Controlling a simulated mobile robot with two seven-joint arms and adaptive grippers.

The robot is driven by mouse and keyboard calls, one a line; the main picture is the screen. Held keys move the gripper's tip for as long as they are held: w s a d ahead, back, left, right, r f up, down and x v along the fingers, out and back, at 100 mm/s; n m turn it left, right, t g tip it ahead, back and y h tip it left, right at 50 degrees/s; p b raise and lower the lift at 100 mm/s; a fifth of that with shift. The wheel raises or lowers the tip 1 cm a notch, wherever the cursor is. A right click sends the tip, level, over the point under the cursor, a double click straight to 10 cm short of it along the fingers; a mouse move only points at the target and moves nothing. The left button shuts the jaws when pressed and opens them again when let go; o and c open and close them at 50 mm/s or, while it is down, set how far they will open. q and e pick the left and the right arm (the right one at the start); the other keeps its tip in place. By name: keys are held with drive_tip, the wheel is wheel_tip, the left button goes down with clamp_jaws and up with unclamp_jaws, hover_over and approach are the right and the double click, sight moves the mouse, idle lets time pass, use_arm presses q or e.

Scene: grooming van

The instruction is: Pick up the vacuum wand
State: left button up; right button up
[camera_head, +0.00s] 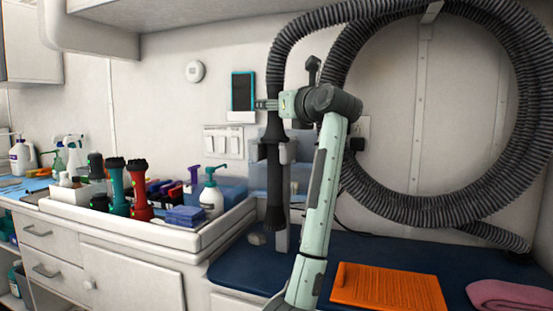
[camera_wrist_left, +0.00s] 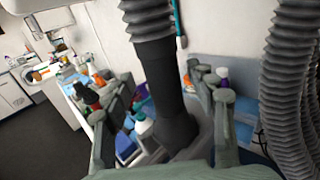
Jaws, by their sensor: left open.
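The vacuum wand (camera_head: 274,185) is a dark tube hanging upright from the end of the grey ribbed hose, in front of the wall. In the left wrist view the wand (camera_wrist_left: 160,75) shows dark and tapering, widening again lower down. My left gripper (camera_head: 266,104) is at the upper end of the wand, near where the hose meets it. In the wrist view the open fingers of my left gripper (camera_wrist_left: 163,115) stand on either side of the wand, with gaps at both sides. My right gripper is not in view.
The ribbed hose (camera_head: 345,135) loops large on the wall to the right. A white tray (camera_head: 150,233) with bottles and several clippers stands left of the wand. An orange mat (camera_head: 388,289) and a pink towel (camera_head: 510,297) lie on the blue table top (camera_head: 240,270).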

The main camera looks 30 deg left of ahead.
use_arm(q)
drive_tip(key=x, duration=0.3)
drive_tip(key=p+x, duration=0.1)
drive_tip(key=x, duration=0.1)
drive_tip(key=shift+w+r, duration=0.15)
drive_tip(key=shift+r, duration=0.15)
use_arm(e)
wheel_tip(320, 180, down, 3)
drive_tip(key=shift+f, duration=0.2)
use_arm(q)
drive_tip(key=shift+c, duration=0.5)
clamp_jaws()
drive_tip(key=shift+r, duration=0.1)
